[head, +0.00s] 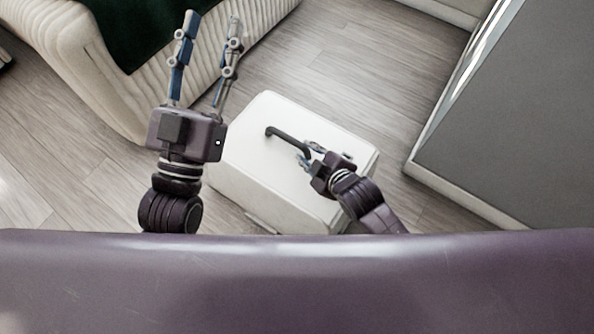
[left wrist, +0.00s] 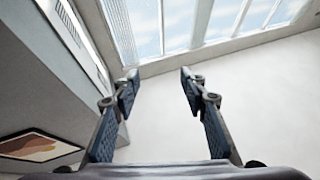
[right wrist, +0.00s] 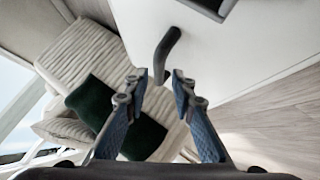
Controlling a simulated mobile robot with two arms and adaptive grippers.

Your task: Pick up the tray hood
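The tray hood (head: 250,135) is a large white box-like cover with rounded edges, low in front of me in the head view. A dark bent handle (head: 287,141) stands on its top. My right gripper (head: 307,153) is at the handle's near right end. In the right wrist view, the handle (right wrist: 165,52) reaches down between the fingertips, which stand apart with small gaps on both sides; contact cannot be told. My left gripper (head: 212,22) is open and empty, raised to the left of the hood. The left wrist view shows only windows and walls between its fingers.
A cream ribbed sofa or bed (head: 120,95) with a dark green cloth (head: 140,30) is at the upper left. A grey cabinet or island (head: 525,120) stands at the right. Wooden floor (head: 360,65) is clear behind the hood.

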